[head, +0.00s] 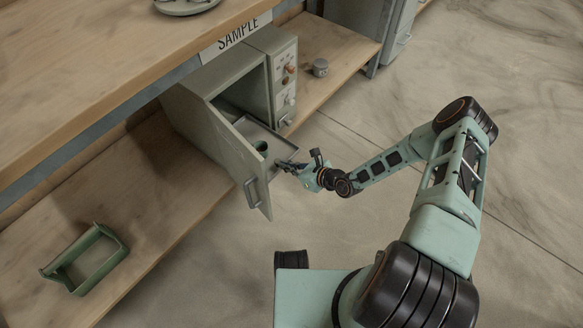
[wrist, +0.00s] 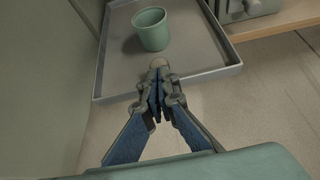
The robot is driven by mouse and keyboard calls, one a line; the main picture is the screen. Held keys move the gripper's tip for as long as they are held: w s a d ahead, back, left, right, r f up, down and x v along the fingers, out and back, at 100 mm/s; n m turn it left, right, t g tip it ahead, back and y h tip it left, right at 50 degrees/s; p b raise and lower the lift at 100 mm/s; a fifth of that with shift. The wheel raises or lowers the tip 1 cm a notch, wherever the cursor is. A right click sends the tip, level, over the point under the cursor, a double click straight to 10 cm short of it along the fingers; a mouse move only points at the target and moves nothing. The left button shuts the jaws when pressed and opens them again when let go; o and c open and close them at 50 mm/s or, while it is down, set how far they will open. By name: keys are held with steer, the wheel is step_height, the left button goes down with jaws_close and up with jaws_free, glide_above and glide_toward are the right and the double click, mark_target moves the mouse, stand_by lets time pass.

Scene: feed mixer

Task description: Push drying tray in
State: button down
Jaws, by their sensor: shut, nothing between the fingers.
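The drying tray (wrist: 191,62) is a grey shallow tray that sticks out of the open drying cabinet; it also shows in the head view (head: 268,137). A small green cup (wrist: 152,29) stands upright on it, and the cup also shows in the head view (head: 261,147). My gripper (wrist: 157,72) is shut with nothing in it. Its fingertips are at the tray's front edge, near the middle; I cannot tell whether they touch it. In the head view my gripper (head: 284,164) reaches the tray from the right. The tray's back part is hidden inside the cabinet.
The cabinet door (head: 236,155) stands open to the left of the tray, with a handle (head: 252,192). A control panel (head: 286,79) with knobs is on the cabinet's right.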

mark_target(256, 144)
steer(key=w+a, duration=0.3)
steer(key=a, duration=0.1)
steer(key=w+a, duration=0.3)
steer(key=a, duration=0.1)
steer(key=w+a, duration=0.3)
steer(key=a, duration=0.1)
steer(key=shift+w+a+b, duration=0.35)
steer(key=shift+w+b, duration=0.05)
steer(key=shift+w+a, duration=0.4)
steer(key=shift+a, duration=0.05)
steer(key=shift+d, duration=0.15)
